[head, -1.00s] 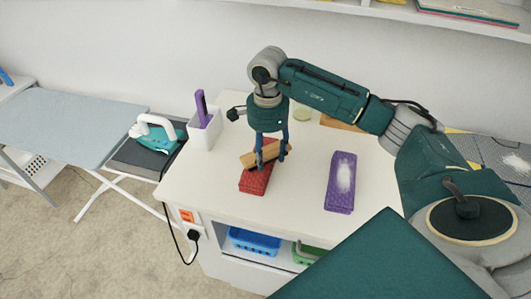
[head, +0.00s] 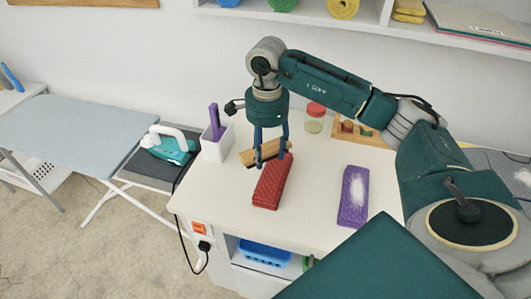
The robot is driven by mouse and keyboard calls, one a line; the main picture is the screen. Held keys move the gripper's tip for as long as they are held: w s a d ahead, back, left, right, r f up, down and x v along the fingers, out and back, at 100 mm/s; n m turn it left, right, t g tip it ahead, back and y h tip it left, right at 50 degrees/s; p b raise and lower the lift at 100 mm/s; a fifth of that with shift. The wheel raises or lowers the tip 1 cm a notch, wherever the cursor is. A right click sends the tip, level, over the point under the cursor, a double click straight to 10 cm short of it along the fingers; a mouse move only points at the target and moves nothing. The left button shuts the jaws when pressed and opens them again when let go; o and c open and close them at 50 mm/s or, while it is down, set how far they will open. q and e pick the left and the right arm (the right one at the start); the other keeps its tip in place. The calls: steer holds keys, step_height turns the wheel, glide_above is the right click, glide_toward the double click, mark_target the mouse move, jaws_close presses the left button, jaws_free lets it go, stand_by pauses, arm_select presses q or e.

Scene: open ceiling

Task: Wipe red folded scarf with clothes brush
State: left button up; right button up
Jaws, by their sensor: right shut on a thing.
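The red folded scarf (head: 271,187) lies on the white tabletop, long side running away from me. My right gripper (head: 271,162) points down at the scarf's far end. It is shut on the clothes brush (head: 251,155), which has a light wooden body and a dark underside. The brush is held level at or just beyond the scarf's far end. I cannot tell whether its bristles touch the scarf. My left gripper is not in view.
A purple folded cloth (head: 353,195) with a white patch lies to the right. A white holder (head: 218,143), a red-lidded jar (head: 314,119) and a wooden rack (head: 361,132) stand on the table. An iron (head: 169,146) rests on the ironing board's end at left.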

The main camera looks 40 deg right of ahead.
steer(key=shift+w+r+p, duration=0.15)
steer(key=shift+r+p, duration=0.25)
steer(key=shift+r, duration=0.9)
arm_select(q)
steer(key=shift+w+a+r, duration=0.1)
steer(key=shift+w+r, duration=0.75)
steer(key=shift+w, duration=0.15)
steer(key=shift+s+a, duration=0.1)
